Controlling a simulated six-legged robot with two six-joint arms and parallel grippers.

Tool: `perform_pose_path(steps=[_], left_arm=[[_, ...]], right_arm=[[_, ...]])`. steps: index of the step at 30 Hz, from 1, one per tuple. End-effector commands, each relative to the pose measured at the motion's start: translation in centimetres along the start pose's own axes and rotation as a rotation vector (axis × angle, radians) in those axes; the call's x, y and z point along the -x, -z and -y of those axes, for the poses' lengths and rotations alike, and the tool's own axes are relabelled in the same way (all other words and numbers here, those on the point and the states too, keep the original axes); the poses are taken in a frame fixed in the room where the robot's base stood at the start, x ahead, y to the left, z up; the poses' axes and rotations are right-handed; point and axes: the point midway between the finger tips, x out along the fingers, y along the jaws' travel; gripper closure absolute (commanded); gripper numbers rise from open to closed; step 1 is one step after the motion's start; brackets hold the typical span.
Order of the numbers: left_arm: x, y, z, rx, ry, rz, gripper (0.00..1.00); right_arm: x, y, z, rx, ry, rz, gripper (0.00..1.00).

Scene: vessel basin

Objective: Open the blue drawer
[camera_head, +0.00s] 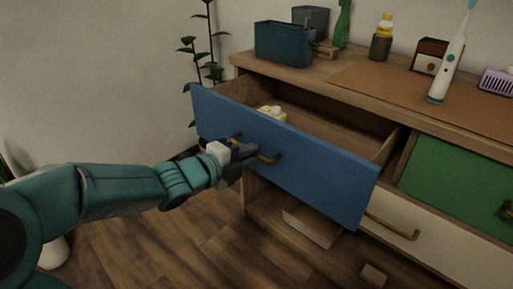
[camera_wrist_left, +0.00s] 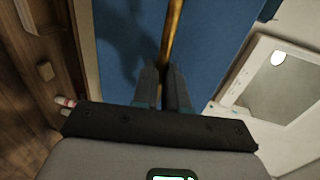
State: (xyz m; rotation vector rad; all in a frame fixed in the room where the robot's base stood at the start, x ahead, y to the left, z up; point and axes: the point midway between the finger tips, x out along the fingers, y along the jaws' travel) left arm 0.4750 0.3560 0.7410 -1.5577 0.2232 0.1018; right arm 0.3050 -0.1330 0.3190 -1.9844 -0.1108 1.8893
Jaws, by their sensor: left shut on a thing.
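The blue drawer (camera_head: 310,165) stands pulled well out of the wooden cabinet, and its inside shows. A small pale yellow item (camera_head: 271,112) lies inside it, just behind the front panel. My left gripper (camera_head: 250,152) is shut on the brass handle (camera_head: 268,158) of the blue drawer. In the left wrist view, my left gripper's fingers (camera_wrist_left: 163,88) close around the handle bar (camera_wrist_left: 172,30), with the blue front (camera_wrist_left: 125,35) behind. My right gripper is not in view.
A green drawer (camera_head: 455,185) and a cream drawer (camera_head: 440,245) sit at the right. The cabinet top (camera_head: 365,85) holds a dark blue box (camera_head: 283,43), bottles and an electric toothbrush (camera_head: 447,65). A plant (camera_head: 212,45) stands behind left. A small block (camera_head: 373,275) lies low. The wooden floor front left is clear.

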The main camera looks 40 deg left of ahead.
Motion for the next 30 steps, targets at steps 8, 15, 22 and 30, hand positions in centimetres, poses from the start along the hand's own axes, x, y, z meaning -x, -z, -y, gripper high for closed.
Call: perform_pose_path(steps=[8, 15, 22, 30], left_arm=[[1.13, -0.04, -0.18, 0.000, 0.001, 0.001, 1.00], [1.08, -0.04, -0.15, 0.000, 0.002, 0.001, 1.00], [1.05, -0.04, -0.14, 0.000, 0.002, 0.001, 0.63], [1.12, -0.01, -0.19, 0.000, 0.001, 0.000, 0.63]], right_arm=[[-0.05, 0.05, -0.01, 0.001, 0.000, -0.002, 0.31], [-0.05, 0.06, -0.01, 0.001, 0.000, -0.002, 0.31], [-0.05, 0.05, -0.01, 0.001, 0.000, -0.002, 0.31], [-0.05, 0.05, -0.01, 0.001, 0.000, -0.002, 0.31]])
